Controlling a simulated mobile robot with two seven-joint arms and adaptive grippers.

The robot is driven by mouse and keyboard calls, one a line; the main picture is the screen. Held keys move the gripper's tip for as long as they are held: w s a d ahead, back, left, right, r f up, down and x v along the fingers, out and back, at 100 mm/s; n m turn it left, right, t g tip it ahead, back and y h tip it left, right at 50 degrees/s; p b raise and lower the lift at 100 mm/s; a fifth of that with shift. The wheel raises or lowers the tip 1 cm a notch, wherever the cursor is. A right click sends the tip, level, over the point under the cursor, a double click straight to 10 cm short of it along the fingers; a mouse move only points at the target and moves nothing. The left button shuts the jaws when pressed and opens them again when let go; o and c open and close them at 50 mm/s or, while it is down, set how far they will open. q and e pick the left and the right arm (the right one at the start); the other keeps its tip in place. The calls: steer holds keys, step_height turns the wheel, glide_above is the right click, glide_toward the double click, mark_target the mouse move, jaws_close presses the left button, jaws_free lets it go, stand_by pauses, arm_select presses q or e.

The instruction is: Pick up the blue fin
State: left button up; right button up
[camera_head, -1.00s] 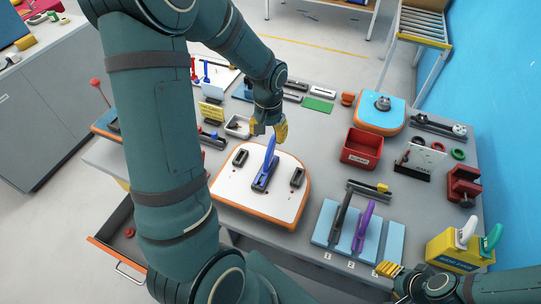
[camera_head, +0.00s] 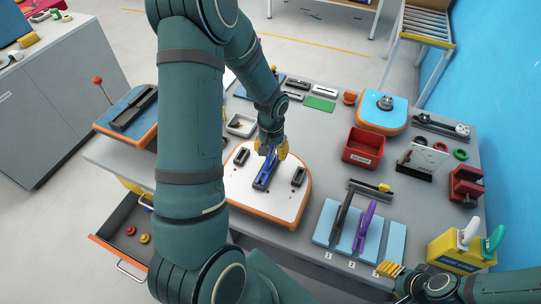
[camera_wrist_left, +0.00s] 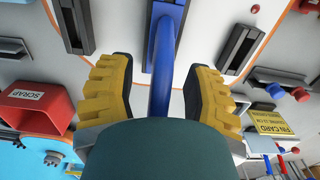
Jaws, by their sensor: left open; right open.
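The blue fin (camera_head: 267,165) stands upright in the middle slot of the white board with an orange rim (camera_head: 283,202). My left gripper (camera_head: 272,150) is open right over the fin. In the left wrist view the fin (camera_wrist_left: 161,65) rises between the two yellow fingers of my left gripper (camera_wrist_left: 160,95), with gaps on both sides. Its near end is hidden behind a dark green part at the bottom of that view. My right gripper (camera_head: 386,268) is at the bottom right of the head view, its yellow fingers apart from the fin.
A black fin and a purple fin (camera_head: 364,228) stand on a light blue mat (camera_head: 394,243) to the right. A red bin (camera_head: 362,150) is behind them. Small black fin boxes (camera_head: 299,176) flank the blue fin. An open drawer (camera_head: 122,241) juts out at the left.

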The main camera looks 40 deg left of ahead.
arm_select(q)
jaws_close()
